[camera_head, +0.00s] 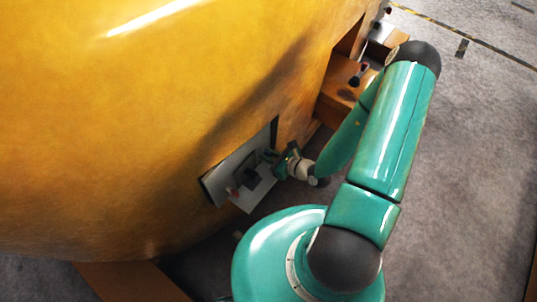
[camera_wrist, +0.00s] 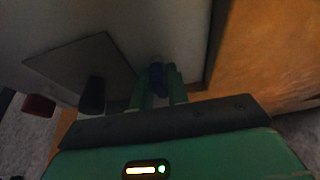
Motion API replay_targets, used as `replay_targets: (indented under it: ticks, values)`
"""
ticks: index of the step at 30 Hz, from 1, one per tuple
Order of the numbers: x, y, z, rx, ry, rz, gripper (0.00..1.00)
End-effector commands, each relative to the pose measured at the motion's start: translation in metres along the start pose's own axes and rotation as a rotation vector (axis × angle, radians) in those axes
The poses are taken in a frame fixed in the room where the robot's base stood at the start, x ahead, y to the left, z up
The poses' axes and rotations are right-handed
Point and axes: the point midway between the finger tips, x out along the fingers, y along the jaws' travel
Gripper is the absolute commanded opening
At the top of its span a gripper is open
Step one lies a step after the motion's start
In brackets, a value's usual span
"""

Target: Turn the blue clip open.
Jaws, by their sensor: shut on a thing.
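The blue clip (camera_wrist: 157,76) shows in the wrist view between the tips of my gripper (camera_wrist: 158,88), on a pale panel (camera_wrist: 180,35). My gripper is shut on the clip; the fingers hide part of it, and its turn angle is hard to tell in the dim light. In the head view my gripper (camera_head: 268,158) reaches the pale panel (camera_head: 238,170) set in the large yellow casting. The clip itself cannot be made out there.
A square plate (camera_wrist: 80,65) with a black knob (camera_wrist: 92,96) and a red knob (camera_wrist: 38,105) lies left of the clip. The yellow casting (camera_head: 150,110) fills the left. A wooden block (camera_head: 345,85) stands behind my arm. Grey floor (camera_head: 470,170) is open at right.

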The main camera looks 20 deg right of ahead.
Motion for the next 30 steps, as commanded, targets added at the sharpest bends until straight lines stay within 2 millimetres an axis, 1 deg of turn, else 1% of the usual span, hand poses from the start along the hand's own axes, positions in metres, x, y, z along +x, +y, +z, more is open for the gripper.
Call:
replay_targets:
  ticks: [6, 17, 18, 20, 27, 30]
  values:
    - [-0.0001, -0.0005, 0.0003, -0.032, -0.001, -0.014, 0.00]
    - [0.0000, -0.0007, 0.0004, -0.036, -0.002, -0.015, 0.00]
    - [0.0000, -0.0007, 0.0004, -0.036, -0.002, -0.015, 0.22]
    - [0.0000, -0.0006, 0.0004, -0.035, -0.002, -0.015, 0.33]
    - [0.0000, -0.0002, 0.0002, -0.034, -0.001, -0.014, 0.33]
    - [-0.0029, -0.0004, 0.0001, -0.034, -0.001, -0.014, 0.33]
